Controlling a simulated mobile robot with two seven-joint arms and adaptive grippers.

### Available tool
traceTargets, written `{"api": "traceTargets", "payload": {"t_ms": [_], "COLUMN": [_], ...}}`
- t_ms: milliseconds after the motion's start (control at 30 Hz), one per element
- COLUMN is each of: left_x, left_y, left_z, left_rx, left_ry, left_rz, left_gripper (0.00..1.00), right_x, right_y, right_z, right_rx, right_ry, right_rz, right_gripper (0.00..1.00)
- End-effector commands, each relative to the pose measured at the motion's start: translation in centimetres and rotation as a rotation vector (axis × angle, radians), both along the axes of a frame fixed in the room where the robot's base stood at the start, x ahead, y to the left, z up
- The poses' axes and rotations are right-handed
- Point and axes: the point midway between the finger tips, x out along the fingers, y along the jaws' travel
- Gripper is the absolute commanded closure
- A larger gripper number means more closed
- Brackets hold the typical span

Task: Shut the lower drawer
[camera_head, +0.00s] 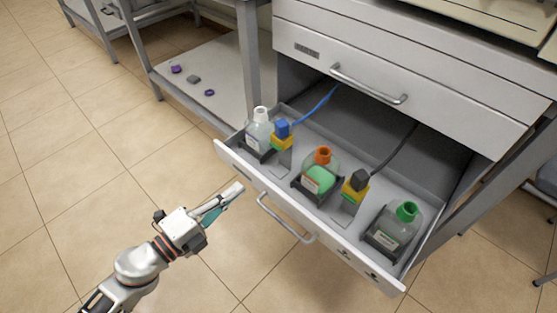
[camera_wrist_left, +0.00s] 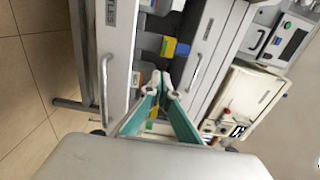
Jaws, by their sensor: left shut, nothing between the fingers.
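The lower drawer (camera_head: 312,232) stands pulled well out of the grey cabinet in the head view, its front panel and bar handle (camera_head: 285,219) facing me. Its front and handle also show in the left wrist view (camera_wrist_left: 105,85). Inside are a white-capped bottle (camera_head: 259,127), an orange-capped bottle (camera_head: 320,172), a green-capped bottle (camera_head: 400,225) and two yellow sensor blocks. My left gripper (camera_head: 238,189) is shut and empty, in front of the drawer's left part and left of the handle; I cannot tell whether it touches the front. My right gripper is not in view.
The upper drawer (camera_head: 400,70) above is closed, with its own handle (camera_head: 368,84). A side shelf (camera_head: 205,75) at left holds small purple and grey items. Blue and black cables run back from the sensor blocks. The tiled floor in front is clear.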

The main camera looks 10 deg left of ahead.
Motion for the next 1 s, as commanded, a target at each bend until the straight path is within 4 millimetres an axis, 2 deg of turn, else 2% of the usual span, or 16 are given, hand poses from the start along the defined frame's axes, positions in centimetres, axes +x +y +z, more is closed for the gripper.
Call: {"api": "traceTargets", "payload": {"t_ms": [167,700,1000], "left_x": [1.7,9.6,11.2], "left_y": [-1.1,-6.9,-8.1], "left_z": [0.5,0.2,0.2], "left_rx": [0.001,-0.001,-0.002], "left_ry": [-0.009,-0.003,-0.002], "left_rz": [0.0,0.001,0.002], "left_gripper": [1.0,1.0,1.0], "right_x": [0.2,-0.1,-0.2], "right_y": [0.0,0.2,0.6], "right_z": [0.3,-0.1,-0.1], "right_rx": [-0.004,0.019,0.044], "right_ry": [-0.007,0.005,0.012], "right_rz": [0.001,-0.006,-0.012], "right_gripper": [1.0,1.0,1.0]}}
